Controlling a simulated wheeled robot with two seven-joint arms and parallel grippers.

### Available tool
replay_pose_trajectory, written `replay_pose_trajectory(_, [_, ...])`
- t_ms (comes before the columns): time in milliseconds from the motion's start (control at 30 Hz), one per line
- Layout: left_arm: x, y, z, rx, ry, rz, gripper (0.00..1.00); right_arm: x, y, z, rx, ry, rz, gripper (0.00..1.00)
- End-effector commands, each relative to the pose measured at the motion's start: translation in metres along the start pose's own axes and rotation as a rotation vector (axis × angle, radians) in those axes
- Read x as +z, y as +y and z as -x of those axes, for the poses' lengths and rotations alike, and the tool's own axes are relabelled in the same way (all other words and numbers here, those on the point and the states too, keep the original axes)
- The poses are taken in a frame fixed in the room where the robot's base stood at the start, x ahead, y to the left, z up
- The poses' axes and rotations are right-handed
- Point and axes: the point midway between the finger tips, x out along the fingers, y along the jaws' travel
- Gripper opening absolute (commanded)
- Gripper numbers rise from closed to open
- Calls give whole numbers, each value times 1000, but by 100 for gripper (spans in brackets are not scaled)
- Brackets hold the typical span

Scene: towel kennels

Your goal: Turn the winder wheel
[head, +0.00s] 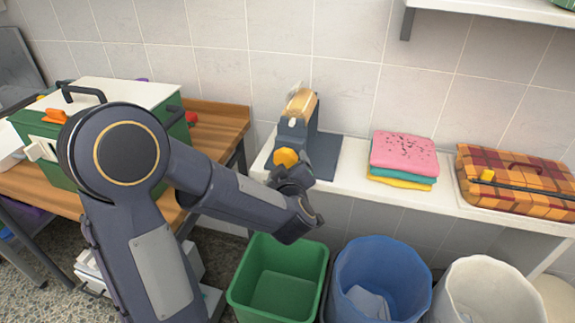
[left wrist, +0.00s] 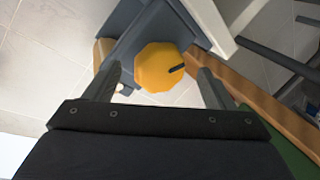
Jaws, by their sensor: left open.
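The winder (head: 304,122) is a grey-blue stand with a tan roll on top, on the white shelf. Its wheel (head: 287,157) is a yellow-orange disc on the side facing my left arm. In the left wrist view the wheel (left wrist: 162,67) is a rounded polygon with a dark peg on its face. My left gripper (head: 290,180) is at the wheel, open. In the left wrist view its two fingers (left wrist: 158,85) stand on either side of the wheel, with gaps visible on both sides. My right gripper is not in view.
Folded pink, teal and yellow towels (head: 403,155) and a plaid case (head: 520,182) lie right of the winder on the shelf (head: 400,192). Green (head: 279,280), blue (head: 380,280) and white (head: 487,290) bins stand below. A green box (head: 150,110) sits on the wooden table at left.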

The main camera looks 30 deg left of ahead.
Motion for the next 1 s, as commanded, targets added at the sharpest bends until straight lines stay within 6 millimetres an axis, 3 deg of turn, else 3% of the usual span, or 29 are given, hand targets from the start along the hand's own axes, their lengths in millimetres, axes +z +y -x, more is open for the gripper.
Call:
replay_pose_trajectory(200, [-1, 1, 39, 5, -1, -1, 77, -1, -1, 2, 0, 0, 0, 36])
replay_pose_trajectory(367, [0, 0, 56, 2, -1, -1, 77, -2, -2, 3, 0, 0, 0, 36])
replay_pose_trajectory(1000, [-2, 3, 60, 14, -14, 5, 77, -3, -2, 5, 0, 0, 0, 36])
